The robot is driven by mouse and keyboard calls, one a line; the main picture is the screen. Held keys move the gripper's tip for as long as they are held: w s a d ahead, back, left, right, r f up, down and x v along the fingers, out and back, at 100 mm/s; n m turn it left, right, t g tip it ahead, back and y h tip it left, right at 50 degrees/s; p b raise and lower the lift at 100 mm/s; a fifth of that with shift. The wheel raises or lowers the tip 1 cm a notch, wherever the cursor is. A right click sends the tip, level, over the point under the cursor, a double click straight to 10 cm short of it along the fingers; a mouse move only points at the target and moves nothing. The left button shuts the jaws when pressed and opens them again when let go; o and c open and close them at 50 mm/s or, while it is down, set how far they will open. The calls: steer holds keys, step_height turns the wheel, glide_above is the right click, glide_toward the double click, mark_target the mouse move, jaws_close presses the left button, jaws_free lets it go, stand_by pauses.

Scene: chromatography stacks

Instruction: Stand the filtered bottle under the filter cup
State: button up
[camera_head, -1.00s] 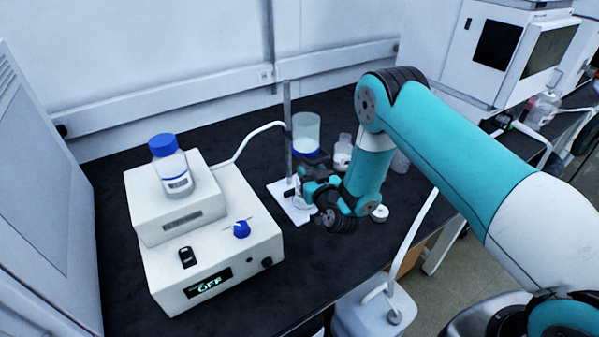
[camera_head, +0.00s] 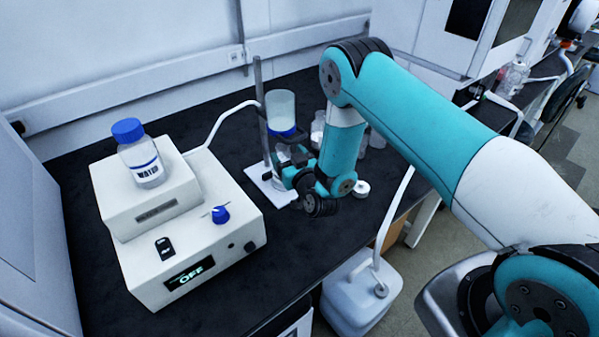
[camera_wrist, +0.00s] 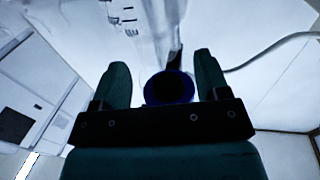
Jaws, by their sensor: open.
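The filter cup (camera_head: 281,108), clear with a blue ring at its bottom, is held on a metal stand (camera_head: 262,120) with a white base (camera_head: 262,180). Below the cup a clear bottle-like shape (camera_head: 281,153) shows in part. My gripper (camera_head: 288,178) is low in front of the stand and hides most of that space, so I cannot tell how the bottle stands. In the wrist view my open fingers (camera_wrist: 161,82) flank a dark round shape with a blue rim (camera_wrist: 168,88), with clear graduated walls beyond it. I see no firm grip on anything.
A white box (camera_head: 190,235) reading OFF stands left, with a blue-capped WATER bottle (camera_head: 140,155) on top and a hose to the stand. Small clear bottles (camera_head: 318,130) and a white cap (camera_head: 361,188) are right of the stand. A white jug (camera_head: 360,290) is below the bench edge.

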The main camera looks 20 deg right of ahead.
steer(key=s+d+b, duration=0.1)
steer(key=s+b, duration=0.1)
steer(key=s, duration=0.7)
steer(key=shift+s, duration=0.35)
stand_by(0.6)
